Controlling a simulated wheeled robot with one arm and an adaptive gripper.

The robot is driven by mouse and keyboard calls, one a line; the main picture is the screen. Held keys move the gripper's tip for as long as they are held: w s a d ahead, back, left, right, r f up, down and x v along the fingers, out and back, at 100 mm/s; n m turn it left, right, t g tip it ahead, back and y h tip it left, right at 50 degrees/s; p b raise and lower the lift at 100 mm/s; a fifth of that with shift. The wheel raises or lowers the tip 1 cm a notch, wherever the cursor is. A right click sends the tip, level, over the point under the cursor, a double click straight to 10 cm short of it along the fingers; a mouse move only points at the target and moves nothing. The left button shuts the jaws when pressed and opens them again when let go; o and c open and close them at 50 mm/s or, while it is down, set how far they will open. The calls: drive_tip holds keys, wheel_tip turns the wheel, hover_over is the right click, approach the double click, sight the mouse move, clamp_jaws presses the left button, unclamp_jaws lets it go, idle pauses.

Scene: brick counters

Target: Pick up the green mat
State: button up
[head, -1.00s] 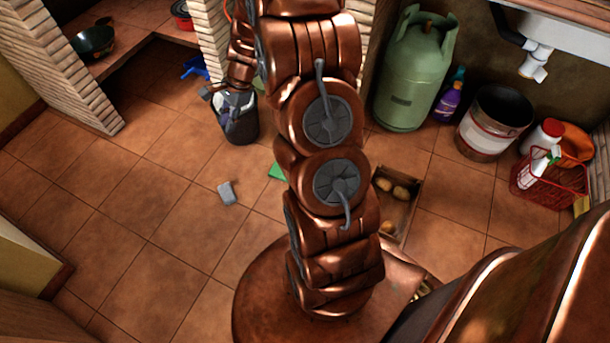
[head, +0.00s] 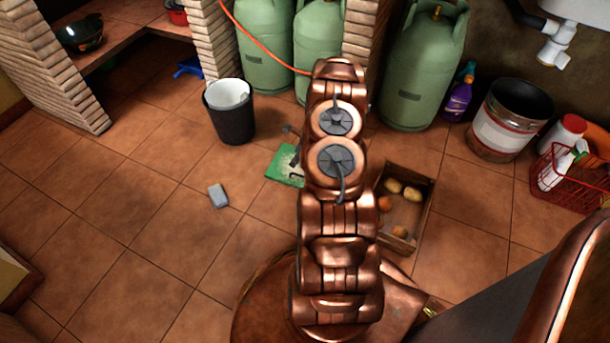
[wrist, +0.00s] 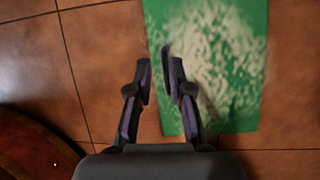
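The green mat (head: 283,168) lies flat on the tiled floor, left of my arm in the head view, which hides its right part. In the wrist view the mat (wrist: 232,115) fills the upper middle and right, with a pale, patchy whitish area over its green surface. My gripper (wrist: 160,55) points at the mat's left edge. Its two fingers are apart with a narrow gap and nothing between them. In the head view my gripper (head: 293,145) is mostly hidden behind my arm, near the mat. I cannot tell its height over the floor.
A wooden crate with potatoes (head: 428,215) stands just right of my arm. A black bin (head: 235,122) stands behind the mat, and a grey block (head: 218,196) lies to its left. Green gas cylinders (head: 412,75) stand at the back.

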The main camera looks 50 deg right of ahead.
sight(292, 173)
drive_tip(key=shift+s+d+f+m, duration=0.15)
drive_tip(key=shift+d+f, duration=0.05)
drive_tip(key=shift+f, duration=0.4)
drive_tip(key=shift+s+d+f+m, duration=0.15)
drive_tip(key=shift+f, duration=0.4)
drive_tip(key=shift+b+x, duration=0.75)
drive_tip(key=shift+x, duration=0.5)
drive_tip(key=x, duration=0.1)
drive_tip(key=b+x, duration=0.2)
drive_tip(key=x, duration=0.1)
drive_tip(key=shift+s, duration=0.3)
drive_tip(key=shift+w+a+f+b, duration=0.25)
drive_tip(key=shift+f+b, duration=0.15)
drive_tip(key=shift+f, duration=0.1)
drive_tip(key=shift+r, duration=0.1)
clamp_jaws()
